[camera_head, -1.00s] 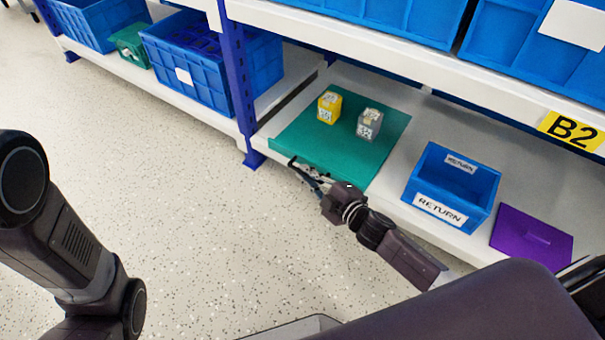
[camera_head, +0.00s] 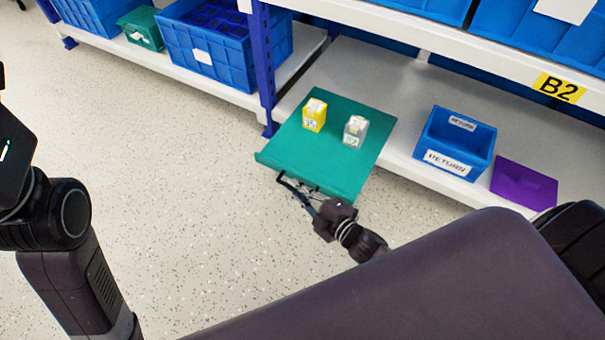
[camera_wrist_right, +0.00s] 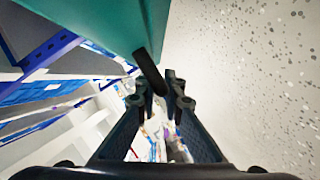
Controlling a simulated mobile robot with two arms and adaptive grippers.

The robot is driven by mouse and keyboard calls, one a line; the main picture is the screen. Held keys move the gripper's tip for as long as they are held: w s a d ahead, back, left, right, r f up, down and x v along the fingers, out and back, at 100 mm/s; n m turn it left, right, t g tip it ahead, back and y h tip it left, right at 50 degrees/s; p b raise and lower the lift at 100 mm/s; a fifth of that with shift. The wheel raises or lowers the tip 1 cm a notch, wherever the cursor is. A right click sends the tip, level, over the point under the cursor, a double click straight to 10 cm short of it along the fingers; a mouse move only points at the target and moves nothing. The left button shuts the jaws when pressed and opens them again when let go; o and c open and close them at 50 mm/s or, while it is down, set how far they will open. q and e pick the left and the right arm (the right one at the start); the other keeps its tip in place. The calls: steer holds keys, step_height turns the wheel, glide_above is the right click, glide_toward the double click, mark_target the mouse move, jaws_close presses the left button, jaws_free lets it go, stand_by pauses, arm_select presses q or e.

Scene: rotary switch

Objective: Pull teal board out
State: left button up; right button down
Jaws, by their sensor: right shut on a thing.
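The teal board (camera_head: 335,165) juts out past the front edge of the low shelf over the floor, in the head view. A yellow box (camera_head: 314,115) and a grey box (camera_head: 355,131) stand on it. My right gripper (camera_head: 296,187) is at the board's front edge, shut on a part at that edge. In the right wrist view the fingers (camera_wrist_right: 160,95) close around a dark handle (camera_wrist_right: 148,70) by the teal board (camera_wrist_right: 110,22). My left arm shows at the left, but its gripper is out of view.
A blue RETURN bin (camera_head: 454,142) and a purple board (camera_head: 524,184) sit on the shelf to the right. A blue upright post (camera_head: 264,70) stands just left of the board. The speckled floor (camera_head: 190,190) in front is clear.

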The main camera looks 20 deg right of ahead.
steer(key=shift+s+a, duration=0.4)
steer(key=shift+a, duration=0.1)
steer(key=c, duration=2.3)
jaws_free()
steer(key=v, duration=1.2)
